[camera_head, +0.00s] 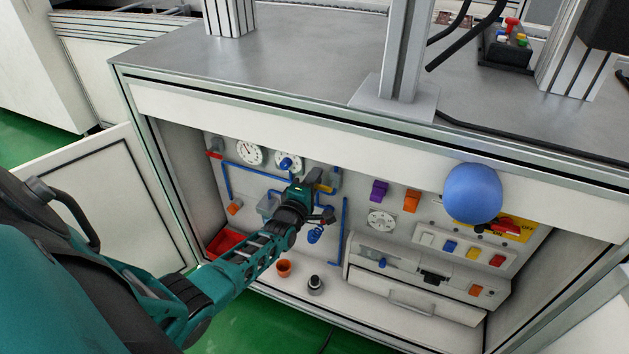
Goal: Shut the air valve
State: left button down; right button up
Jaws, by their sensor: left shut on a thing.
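My left gripper (318,202) reaches into the open cabinet, at the blue air pipes (344,225) on the back panel. It is shut on a small part there, which looks like the air valve's handle. The fingers and the gripper body hide most of that part, so I cannot tell how the handle is turned. A yellow piece (325,187) shows right by the fingers. A round gauge (249,152) and a second gauge with a blue knob (287,162) sit on the panel up and left of the gripper. My right gripper is not in view.
The cabinet door (88,200) stands open at the left. A purple switch (378,191), an orange switch (412,201) and a dial (381,221) lie right of the gripper. A blue ball-shaped thing (472,193) is at the cabinet's upper right. A small orange pot (284,268) stands below.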

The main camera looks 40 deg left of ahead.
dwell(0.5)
pick_arm(q)
jog(key=c, duration=1.2)
grip_release()
jog(key=shift+o, duration=0.5)
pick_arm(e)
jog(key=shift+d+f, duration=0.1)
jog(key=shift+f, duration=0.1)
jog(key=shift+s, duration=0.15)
pick_arm(q)
jog(key=p+v, duration=0.4)
jog(key=v, duration=0.9)
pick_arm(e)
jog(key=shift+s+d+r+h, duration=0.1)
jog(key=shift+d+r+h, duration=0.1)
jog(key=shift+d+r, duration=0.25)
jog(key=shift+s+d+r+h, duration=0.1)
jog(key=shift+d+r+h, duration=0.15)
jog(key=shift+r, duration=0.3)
pick_arm(q)
jog(key=shift+w, duration=0.15)
jog(key=shift+d, duration=0.1)
